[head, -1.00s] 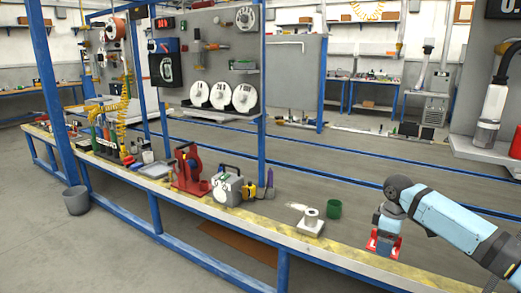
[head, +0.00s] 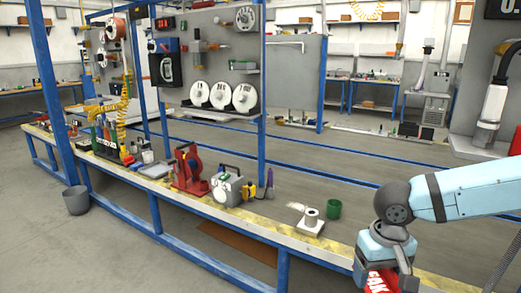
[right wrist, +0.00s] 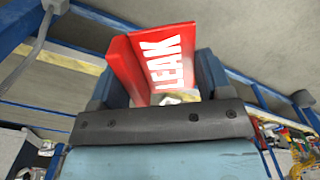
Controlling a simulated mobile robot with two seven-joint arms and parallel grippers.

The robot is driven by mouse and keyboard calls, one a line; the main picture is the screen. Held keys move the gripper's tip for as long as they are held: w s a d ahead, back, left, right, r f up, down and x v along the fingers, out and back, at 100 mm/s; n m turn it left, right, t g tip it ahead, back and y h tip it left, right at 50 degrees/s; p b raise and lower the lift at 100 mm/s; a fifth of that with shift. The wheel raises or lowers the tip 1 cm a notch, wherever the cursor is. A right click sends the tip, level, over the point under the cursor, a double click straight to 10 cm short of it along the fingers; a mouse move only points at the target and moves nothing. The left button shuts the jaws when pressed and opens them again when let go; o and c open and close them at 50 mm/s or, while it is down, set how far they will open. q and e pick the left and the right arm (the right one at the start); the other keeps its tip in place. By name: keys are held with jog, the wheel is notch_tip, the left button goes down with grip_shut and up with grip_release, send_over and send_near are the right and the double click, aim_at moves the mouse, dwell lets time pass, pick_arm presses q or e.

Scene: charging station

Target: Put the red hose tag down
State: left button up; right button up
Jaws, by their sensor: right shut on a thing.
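The red hose tag (right wrist: 165,58) has white "LEAK" lettering. In the right wrist view it sits between the fingers of my right gripper (right wrist: 152,85), which is shut on it. In the head view the tag (head: 380,281) shows at the bottom right, partly hidden behind my right gripper (head: 384,284) and cut by the picture's lower edge. The gripper hangs at the near side of the long workbench (head: 290,236); I cannot tell its height over the bench top. My left gripper is not in view.
A spool on a white base (head: 311,222) and a green cup (head: 334,209) stand on the bench left of my right arm. A grey machine (head: 227,187) and a red stand (head: 188,170) are farther left. A grey bin (head: 76,200) stands on the floor.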

jog(key=shift+s+d+m, duration=0.45)
jog(key=shift+s+m, duration=0.05)
jog(key=shift+s, duration=0.2)
notch_tip(320, 180, up, 12)
jog(key=p, duration=1.2)
notch_tip(320, 180, up, 21)
jog(key=p, duration=2.1)
send_over(383, 285)
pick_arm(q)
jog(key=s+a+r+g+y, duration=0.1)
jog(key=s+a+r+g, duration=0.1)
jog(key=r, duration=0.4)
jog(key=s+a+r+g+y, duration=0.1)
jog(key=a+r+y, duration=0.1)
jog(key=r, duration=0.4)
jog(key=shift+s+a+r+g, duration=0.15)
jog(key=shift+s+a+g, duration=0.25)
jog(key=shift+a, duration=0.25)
pick_arm(e)
notch_tip(383, 285, down, 12)
jog(key=s, duration=0.2)
jog(key=shift+s, duration=0.4)
jog(key=shift+r, duration=0.1)
